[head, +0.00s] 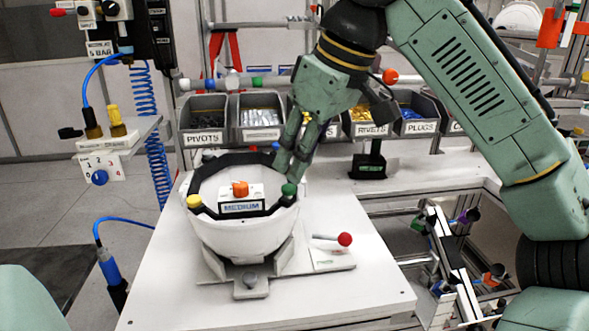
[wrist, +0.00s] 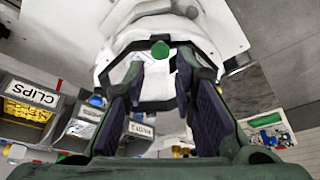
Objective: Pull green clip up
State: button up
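The green clip (head: 289,189) sits on the right side of the black rim of a white helmet shell (head: 240,232), which stands in a fixture on the white table. My gripper (head: 289,166) points down just above the clip, with its fingertips close to it. In the wrist view the green clip (wrist: 160,49) shows just past the fingertips, between their lines. The fingers of my gripper (wrist: 160,66) are apart there, with nothing between them. I cannot tell if a fingertip touches the clip.
A yellow clip (head: 194,201) is on the rim's left side. A block marked MEDIUM (head: 241,207) with an orange knob sits inside the shell. A red-knobbed lever (head: 344,239) is at the fixture's right. Labelled bins (head: 203,138) line the back. The table front is clear.

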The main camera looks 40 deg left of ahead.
jog(key=v, duration=0.8)
jog(key=shift+r, duration=0.25)
jog(key=shift+d, duration=0.1)
